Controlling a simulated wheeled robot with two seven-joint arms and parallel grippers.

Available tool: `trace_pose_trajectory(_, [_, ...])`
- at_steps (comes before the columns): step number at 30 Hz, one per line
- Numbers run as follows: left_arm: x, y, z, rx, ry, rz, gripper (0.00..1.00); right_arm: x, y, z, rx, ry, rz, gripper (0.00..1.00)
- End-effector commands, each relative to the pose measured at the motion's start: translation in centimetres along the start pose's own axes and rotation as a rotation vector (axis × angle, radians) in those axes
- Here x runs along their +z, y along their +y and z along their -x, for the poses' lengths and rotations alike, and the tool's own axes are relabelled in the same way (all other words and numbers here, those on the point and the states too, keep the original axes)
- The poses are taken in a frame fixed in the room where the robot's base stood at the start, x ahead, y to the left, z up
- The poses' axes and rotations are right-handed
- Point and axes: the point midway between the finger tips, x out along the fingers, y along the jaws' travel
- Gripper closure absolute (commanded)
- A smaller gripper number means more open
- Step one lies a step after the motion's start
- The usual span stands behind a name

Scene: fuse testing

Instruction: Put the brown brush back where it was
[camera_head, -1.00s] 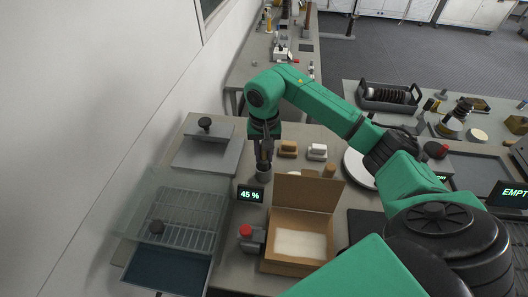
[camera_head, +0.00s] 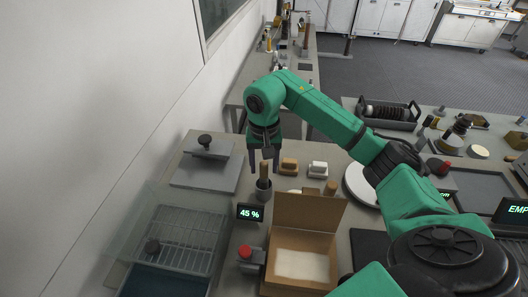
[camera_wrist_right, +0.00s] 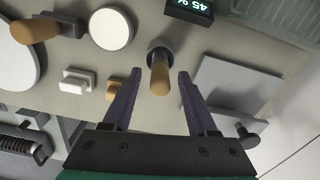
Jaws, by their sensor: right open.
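A brown-handled tool, which looks like the brown brush (camera_head: 264,171), stands upright in a small dark grey cup (camera_head: 263,188) behind the 45 % display. Its handle (camera_wrist_right: 159,77) points up toward the camera in the right wrist view, and its lower end is hidden in the cup (camera_wrist_right: 160,52). My right gripper (camera_head: 263,170) is open and empty. Its two dark fingers stand on either side of the handle, with a gap on both sides in the right wrist view (camera_wrist_right: 153,82). My left gripper is not in view.
A tan block (camera_head: 289,166) and a white block (camera_head: 318,168) sit to the right of the cup. An open cardboard box (camera_head: 310,213) and a red-topped device (camera_head: 247,256) stand in front. A grey plate with a knob (camera_head: 203,164) lies to the left.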

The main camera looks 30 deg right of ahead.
Motion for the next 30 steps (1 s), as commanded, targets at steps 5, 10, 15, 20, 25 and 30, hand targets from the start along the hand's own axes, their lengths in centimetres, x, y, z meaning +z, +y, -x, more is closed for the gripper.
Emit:
trace_pose_trajectory(5, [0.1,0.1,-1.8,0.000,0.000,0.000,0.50,-0.1,-0.1,4.2,-0.003,0.005,0.000,0.42])
trace_pose_trajectory(10, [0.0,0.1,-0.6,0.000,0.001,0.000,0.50,-0.1,0.0,8.0,0.000,0.003,-0.001,0.42])
trace_pose_trajectory(15, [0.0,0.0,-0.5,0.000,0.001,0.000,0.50,0.0,0.0,8.9,0.001,-0.001,-0.002,0.42])
trace_pose_trajectory(20, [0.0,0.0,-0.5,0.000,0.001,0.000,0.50,0.0,0.0,8.9,0.001,-0.001,-0.002,0.42])
trace_pose_trajectory(25, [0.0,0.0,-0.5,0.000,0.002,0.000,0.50,0.0,0.0,8.9,0.000,-0.001,-0.001,0.42])
trace_pose_trajectory(30, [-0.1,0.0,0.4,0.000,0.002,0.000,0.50,0.0,0.0,9.8,0.000,-0.001,-0.001,0.42])
